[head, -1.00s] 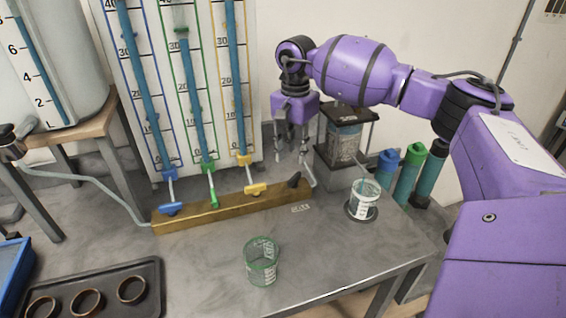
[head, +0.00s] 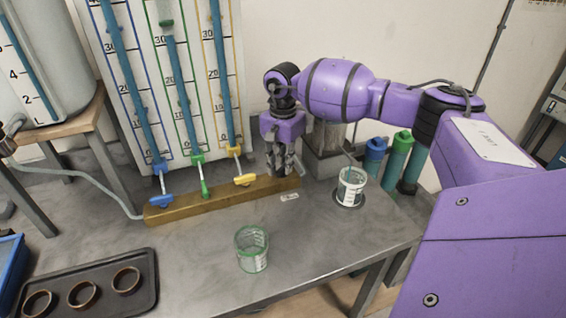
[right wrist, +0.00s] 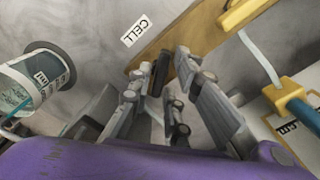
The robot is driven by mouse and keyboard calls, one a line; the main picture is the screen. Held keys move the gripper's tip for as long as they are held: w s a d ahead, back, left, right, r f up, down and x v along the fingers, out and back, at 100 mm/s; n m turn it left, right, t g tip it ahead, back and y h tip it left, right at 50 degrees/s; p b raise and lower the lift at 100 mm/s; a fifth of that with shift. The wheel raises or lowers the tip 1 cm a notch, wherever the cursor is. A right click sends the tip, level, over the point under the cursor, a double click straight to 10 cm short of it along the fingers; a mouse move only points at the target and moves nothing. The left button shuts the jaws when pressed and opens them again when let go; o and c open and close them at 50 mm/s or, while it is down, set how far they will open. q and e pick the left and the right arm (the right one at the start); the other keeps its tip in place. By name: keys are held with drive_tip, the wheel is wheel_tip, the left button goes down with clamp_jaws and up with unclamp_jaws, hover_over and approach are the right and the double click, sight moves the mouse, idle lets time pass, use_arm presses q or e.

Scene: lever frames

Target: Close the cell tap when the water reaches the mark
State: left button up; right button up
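The cell tap is a black lever (right wrist: 160,72) at the end of the brass bar, beside a white label reading CELL (right wrist: 135,33). In the head view my right gripper (head: 279,172) is down at the bar's right end and hides the lever. In the right wrist view its two fingers stand apart with the lever between them; contact cannot be told. The measuring cup (head: 352,187) stands on a dark round pad at the right, with a thin tube at it. It also shows in the right wrist view (right wrist: 45,72), with teal water inside; its level against the mark is unclear. My left gripper is out of view.
The brass bar (head: 222,199) carries blue (head: 165,199), green (head: 205,190) and yellow (head: 245,179) taps below tall gauge tubes. A green-rimmed cup (head: 252,250) stands at the table's front. A dark tray (head: 145,298) with rings lies front left. Coloured bottles (head: 397,165) stand behind right.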

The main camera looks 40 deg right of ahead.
clamp_jaws()
drive_tip(key=shift+m, duration=0.3)
drive_tip(key=m, duration=0.3)
drive_tip(key=shift+r+m, duration=0.1)
drive_tip(key=shift+m, duration=0.3)
drive_tip(key=shift+m+p, duration=0.35)
drive_tip(key=shift+m, duration=1.25)
drive_tip(key=shift+o, duration=2.3)
unclamp_jaws()
